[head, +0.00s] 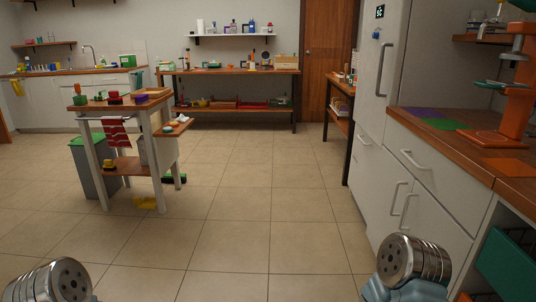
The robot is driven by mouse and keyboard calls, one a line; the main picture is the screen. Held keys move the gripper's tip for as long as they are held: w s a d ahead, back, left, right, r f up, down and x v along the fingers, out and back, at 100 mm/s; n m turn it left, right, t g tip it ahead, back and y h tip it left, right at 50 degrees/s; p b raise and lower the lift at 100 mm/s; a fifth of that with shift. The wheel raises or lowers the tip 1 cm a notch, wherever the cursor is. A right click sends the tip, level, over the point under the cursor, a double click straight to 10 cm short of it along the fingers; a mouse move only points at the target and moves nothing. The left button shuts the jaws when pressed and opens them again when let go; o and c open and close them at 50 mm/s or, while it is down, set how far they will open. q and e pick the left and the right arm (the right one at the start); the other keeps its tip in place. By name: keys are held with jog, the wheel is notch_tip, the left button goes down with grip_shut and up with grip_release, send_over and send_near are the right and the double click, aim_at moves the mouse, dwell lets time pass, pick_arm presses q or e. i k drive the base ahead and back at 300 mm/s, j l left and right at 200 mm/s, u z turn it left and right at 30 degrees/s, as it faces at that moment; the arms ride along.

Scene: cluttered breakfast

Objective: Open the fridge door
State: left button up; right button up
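The fridge (366,85) is a tall white unit on the right side of the head view, past the near counter. Its door looks shut. A long vertical grey handle (383,70) runs along the door, and a small dark display (380,12) sits near the top. The fridge inside is hidden. Rounded metal parts of my two arms show at the bottom left and bottom right corners, well apart from the fridge. Neither gripper can be made out in this view.
A wooden counter (458,150) over white cabinets stands along the right, with an orange machine (517,85) on it. A small wooden cart (125,105) and a grey bin (88,165) stand at left. The tiled floor (240,195) in the middle is clear.

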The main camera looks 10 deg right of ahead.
aim_at(381, 59)
jog(key=i+j+z, duration=0.15)
jog(key=i+z, duration=0.25)
jog(key=i+j+z, duration=0.4)
jog(key=i, duration=0.15)
jog(key=i+j+z, duration=0.4)
jog(key=l, duration=0.1)
